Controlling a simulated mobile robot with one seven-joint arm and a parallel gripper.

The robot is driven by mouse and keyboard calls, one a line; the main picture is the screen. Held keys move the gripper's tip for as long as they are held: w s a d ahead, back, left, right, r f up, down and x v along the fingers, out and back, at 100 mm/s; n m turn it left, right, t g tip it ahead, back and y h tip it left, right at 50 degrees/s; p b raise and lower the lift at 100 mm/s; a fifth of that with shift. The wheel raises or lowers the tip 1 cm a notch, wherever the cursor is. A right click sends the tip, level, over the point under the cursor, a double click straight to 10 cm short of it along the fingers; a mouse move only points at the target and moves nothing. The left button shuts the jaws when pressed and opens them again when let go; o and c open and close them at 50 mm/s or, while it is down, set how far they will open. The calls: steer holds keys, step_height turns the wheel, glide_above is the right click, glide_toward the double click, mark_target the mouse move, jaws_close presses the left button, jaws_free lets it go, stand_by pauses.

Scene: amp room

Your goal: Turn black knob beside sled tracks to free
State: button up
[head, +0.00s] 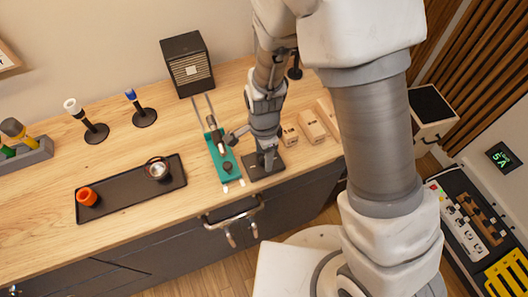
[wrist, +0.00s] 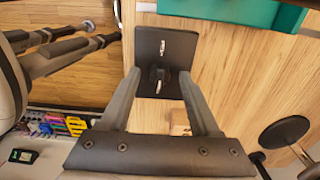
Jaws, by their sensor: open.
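The black knob (wrist: 157,76) stands on a square black plate (wrist: 165,45) on the wooden counter. White markings show on the plate, too small to read. In the head view, the plate (head: 252,170) lies just right of the teal sled (head: 225,165), whose two pale tracks (head: 203,110) run back across the counter. The sled's teal edge (wrist: 225,10) also shows in the wrist view. My gripper (wrist: 158,80) is open, with one finger on each side of the knob in the picture; contact cannot be told. In the head view, my gripper (head: 268,160) is over the plate and partly hides it.
Several small wooden blocks (head: 311,127) stand close right of my gripper. A black tray (head: 128,190) with an orange cup (head: 87,196) and a round jar (head: 157,169) lies to the left. A dark box (head: 187,63) stands at the back. Drawer handles (head: 235,215) project below the counter's front edge.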

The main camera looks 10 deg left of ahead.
jaws_close()
stand_by(0.3)
